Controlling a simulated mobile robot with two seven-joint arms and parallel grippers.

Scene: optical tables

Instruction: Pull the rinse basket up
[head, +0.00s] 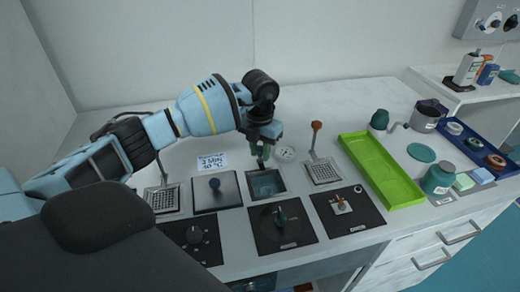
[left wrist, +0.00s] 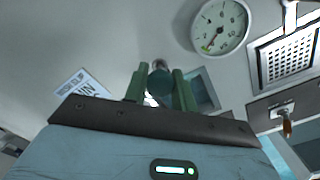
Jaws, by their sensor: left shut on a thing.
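The middle square tank (head: 265,184), with a bluish interior, stands between two perforated baskets. My left gripper (head: 263,150) is just above its back edge, pointing down. In the left wrist view its two green fingers (left wrist: 158,90) are shut on a round dark teal knob (left wrist: 160,76), which I take to be the top of the rinse basket's handle. A short dark piece of the handle (head: 262,164) shows below the fingers. The basket itself is too dark and small to make out, so I cannot tell its height in the tank. My right gripper is not in view.
A perforated basket with an orange-knobbed handle (head: 317,126) is at the right; another (head: 162,199) is at the left. A green tray (head: 382,170) lies further right.

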